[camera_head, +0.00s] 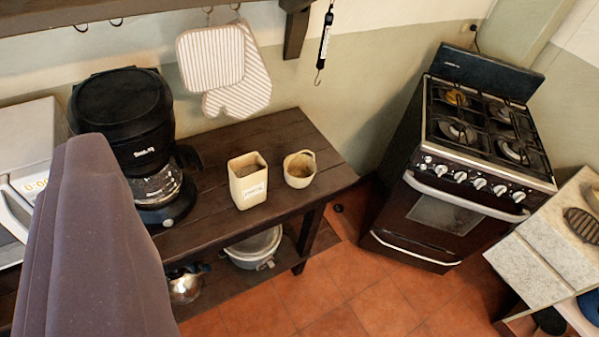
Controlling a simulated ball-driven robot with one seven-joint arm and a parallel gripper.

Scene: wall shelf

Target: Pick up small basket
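A small round beige basket (299,169) with a raised rim or handle stands upright near the right end of the dark wooden table (222,219). Just left of it stands a square cream canister (247,181) with a small label; a narrow gap shows between them. A large grey-purple shape, which seems to be part of my own arm, fills the lower left of the picture. My gripper's fingers do not show, so I cannot see what they hold.
A black coffee maker (125,115) and a microwave (28,165) stand left on the table. Mitts (213,58) hang above it, right of the coffee maker. A pot (255,245) sits on the lower shelf. A stove (470,150) stands right, with open tiled floor in front.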

